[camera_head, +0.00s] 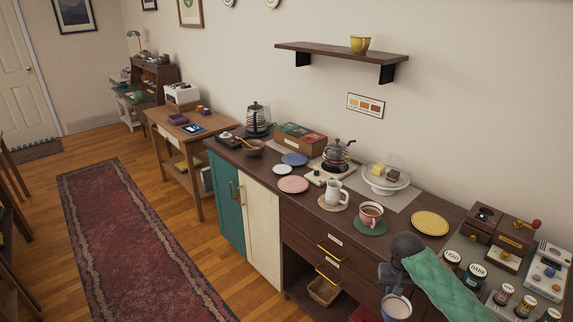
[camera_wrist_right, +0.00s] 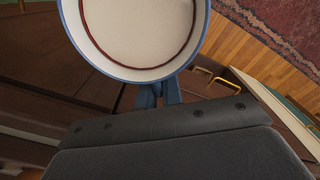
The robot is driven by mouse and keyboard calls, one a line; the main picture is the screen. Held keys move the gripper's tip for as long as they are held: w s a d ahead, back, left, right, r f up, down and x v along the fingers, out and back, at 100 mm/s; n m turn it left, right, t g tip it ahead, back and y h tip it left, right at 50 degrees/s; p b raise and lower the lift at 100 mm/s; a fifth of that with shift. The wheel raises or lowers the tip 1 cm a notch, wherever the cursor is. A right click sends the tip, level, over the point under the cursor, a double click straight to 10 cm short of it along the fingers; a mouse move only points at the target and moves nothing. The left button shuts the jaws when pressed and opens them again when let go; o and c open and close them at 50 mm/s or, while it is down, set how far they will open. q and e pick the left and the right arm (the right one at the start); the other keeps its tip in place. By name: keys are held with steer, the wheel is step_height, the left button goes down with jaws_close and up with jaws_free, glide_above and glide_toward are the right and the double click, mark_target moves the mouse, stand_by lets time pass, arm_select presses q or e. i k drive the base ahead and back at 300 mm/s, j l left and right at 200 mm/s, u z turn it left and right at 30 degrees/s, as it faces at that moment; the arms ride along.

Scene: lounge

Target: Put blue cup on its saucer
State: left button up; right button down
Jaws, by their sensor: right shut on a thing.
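The blue cup (camera_head: 397,307) is in my right gripper (camera_head: 394,285), at the front edge of the counter in the head view. In the right wrist view the cup (camera_wrist_right: 140,30) shows a blue rim, a pale inside and a thin dark red ring. My right gripper (camera_wrist_right: 158,95) is shut on its near side, probably the handle. A blue saucer (camera_head: 294,159) lies empty at the back of the counter, left of the kettle on the burner. The cup is well apart from it. My left gripper is not in view.
A pink saucer (camera_head: 293,184) and a small white saucer (camera_head: 282,169) lie near the blue one. A white mug (camera_head: 337,194), a pink cup (camera_head: 371,213) on a green saucer, a cake stand (camera_head: 386,183) and a yellow saucer (camera_head: 430,223) stand between.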

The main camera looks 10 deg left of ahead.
mark_target(292, 159)
steer(key=i+j+u, duration=0.1)
steer(key=u, duration=0.25)
steer(key=i+j+u, duration=0.2)
steer(key=u, duration=0.15)
steer(key=i+j+u, duration=0.15)
steer(key=u, duration=0.2)
steer(key=i+j+u, duration=0.25)
steer(key=i+u, duration=0.25)
steer(key=i, duration=0.15)
steer(key=i+j+z, duration=0.1)
steer(key=i+z, duration=0.3)
steer(key=i+j+z, duration=0.15)
steer(key=z, duration=0.3)
steer(key=i+j+z, duration=0.55)
steer(key=z, duration=0.25)
